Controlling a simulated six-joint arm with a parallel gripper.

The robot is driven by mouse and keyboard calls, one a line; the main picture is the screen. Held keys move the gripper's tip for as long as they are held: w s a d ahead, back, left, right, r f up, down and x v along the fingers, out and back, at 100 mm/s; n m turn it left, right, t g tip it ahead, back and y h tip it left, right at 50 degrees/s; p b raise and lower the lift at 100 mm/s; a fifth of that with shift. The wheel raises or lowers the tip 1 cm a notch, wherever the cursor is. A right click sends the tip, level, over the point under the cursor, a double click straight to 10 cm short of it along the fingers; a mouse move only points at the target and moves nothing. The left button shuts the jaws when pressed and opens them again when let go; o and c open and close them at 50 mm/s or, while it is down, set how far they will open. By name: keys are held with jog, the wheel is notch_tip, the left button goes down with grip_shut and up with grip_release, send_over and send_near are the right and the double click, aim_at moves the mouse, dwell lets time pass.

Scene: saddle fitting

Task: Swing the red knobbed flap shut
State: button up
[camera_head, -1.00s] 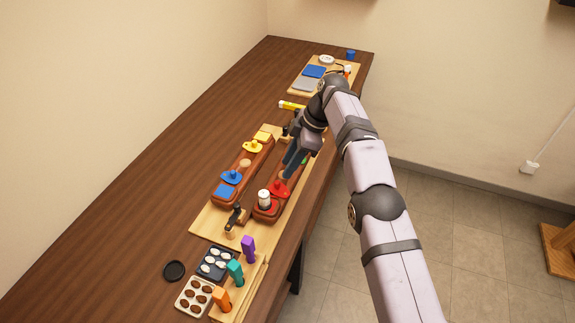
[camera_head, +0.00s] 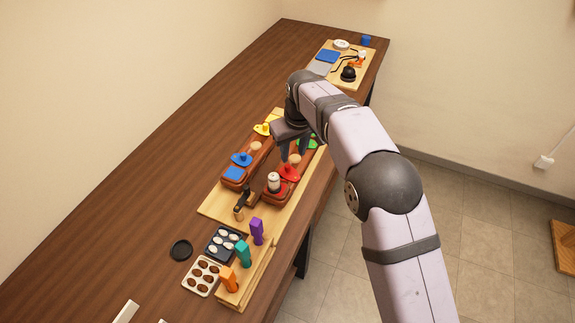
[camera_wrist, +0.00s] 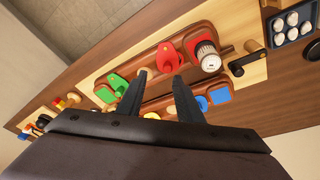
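The red knobbed flap (camera_head: 289,173) lies on the right-hand wooden bar, beside a red square pad (camera_wrist: 194,46); it also shows in the wrist view (camera_wrist: 169,57). A white ribbed cylinder (camera_head: 274,182) stands upright on the red pad and hides part of it; in the wrist view (camera_wrist: 207,57) it is just right of the flap. My gripper (camera_head: 293,152) is over the bars, on the far side of the red flap. In the wrist view my gripper (camera_wrist: 158,78) has its fingers well apart with nothing between them. I see no contact with the flap.
The green flap (camera_wrist: 117,83) lies on the same bar. The parallel bar carries the blue flap (camera_head: 242,159) and yellow flap (camera_head: 262,128). A round wooden peg (camera_head: 295,159) stands close to my fingers. A black-handled clamp (camera_head: 243,199) stands at the near end.

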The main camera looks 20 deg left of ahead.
aim_at(287, 166)
jog(key=shift+s+a+f+m+t+p, duration=0.1)
jog(key=shift+a+f+m+t+p, duration=0.25)
jog(key=shift+f+m, duration=0.65)
jog(key=shift+s+a+f+m+t+p, duration=0.1)
jog(key=shift+a+f+m+t+p, duration=0.15)
jog(key=shift+f+m+p, duration=0.5)
jog(key=shift+s+a+f+m+t+p, duration=0.1)
jog(key=shift+a+f+m+t+p, duration=0.25)
jog(key=shift+f+m, duration=0.85)
jog(key=shift+d+f+n, duration=0.15)
jog(key=shift+f+n, duration=0.05)
jog(key=shift+n, duration=0.05)
jog(key=shift+c, duration=0.6)
grip_shut()
